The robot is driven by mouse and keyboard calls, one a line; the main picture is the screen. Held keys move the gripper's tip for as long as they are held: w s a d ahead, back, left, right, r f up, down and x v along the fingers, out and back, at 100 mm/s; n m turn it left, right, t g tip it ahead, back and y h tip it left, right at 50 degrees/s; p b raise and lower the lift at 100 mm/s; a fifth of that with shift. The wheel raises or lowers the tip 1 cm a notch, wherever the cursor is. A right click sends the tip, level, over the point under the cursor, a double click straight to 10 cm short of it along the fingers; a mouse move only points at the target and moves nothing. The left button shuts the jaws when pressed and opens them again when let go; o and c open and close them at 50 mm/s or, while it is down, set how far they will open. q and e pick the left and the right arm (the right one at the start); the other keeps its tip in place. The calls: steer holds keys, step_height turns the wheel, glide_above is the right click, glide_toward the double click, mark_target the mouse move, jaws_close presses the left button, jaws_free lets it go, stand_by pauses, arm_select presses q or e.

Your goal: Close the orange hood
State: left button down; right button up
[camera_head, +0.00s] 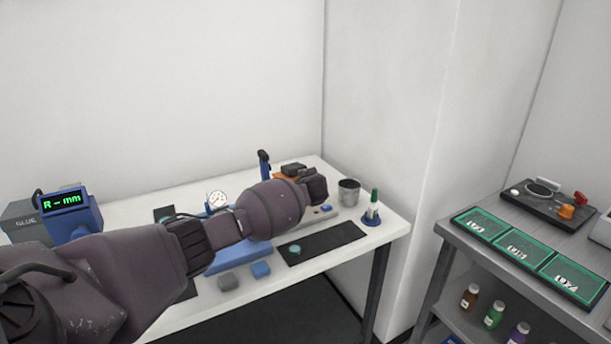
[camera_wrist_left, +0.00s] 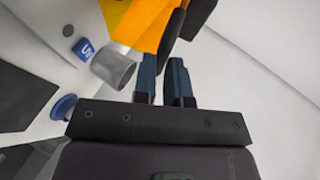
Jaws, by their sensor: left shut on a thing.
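The orange hood (camera_head: 286,175) is at the back right of the white table, mostly hidden behind my left arm in the head view. In the left wrist view the orange hood (camera_wrist_left: 150,22) fills the top, right past my fingertips. My left gripper (camera_wrist_left: 163,72) is shut on a dark part at the hood, which looks like its handle; the exact contact is hard to see. In the head view my left gripper (camera_head: 316,186) is in front of the hood. How far the hood is open cannot be told. My right gripper is not in view.
A grey metal cup (camera_head: 348,192) stands close to the right of my gripper, and a blue stand with a green-handled tool (camera_head: 371,208) is nearer the front edge. A dial gauge (camera_head: 216,199) stands behind my arm.

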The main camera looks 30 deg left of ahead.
arm_select(q)
steer(key=f, duration=0.2)
steer(key=b, duration=0.1)
steer(key=shift+s+d+f+t+y, duration=0.25)
steer(key=shift+s+f+t+y, duration=0.05)
steer(key=shift+s+f+y, duration=0.1)
steer(key=shift+s+d+f+b, duration=0.1)
steer(key=shift+d+f+b, duration=0.2)
steer(key=shift+f, duration=0.3)
steer(key=shift+s+d+f, duration=0.15)
steer(key=shift+f, duration=0.35)
steer(key=shift+d+f, duration=0.2)
steer(key=shift+f, duration=0.05)
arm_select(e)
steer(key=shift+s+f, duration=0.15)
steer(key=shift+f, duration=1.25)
arm_select(q)
steer(key=c, duration=1.2)
jaws_free()
steer(key=shift+f, duration=0.1)
steer(key=shift+o, duration=0.2)
steer(key=p+v, duration=0.1)
steer(key=v, duration=0.9)
steer(key=shift+d+r+p, duration=0.25)
steer(key=shift+r+p, duration=0.05)
steer(key=shift+r, duration=0.1)
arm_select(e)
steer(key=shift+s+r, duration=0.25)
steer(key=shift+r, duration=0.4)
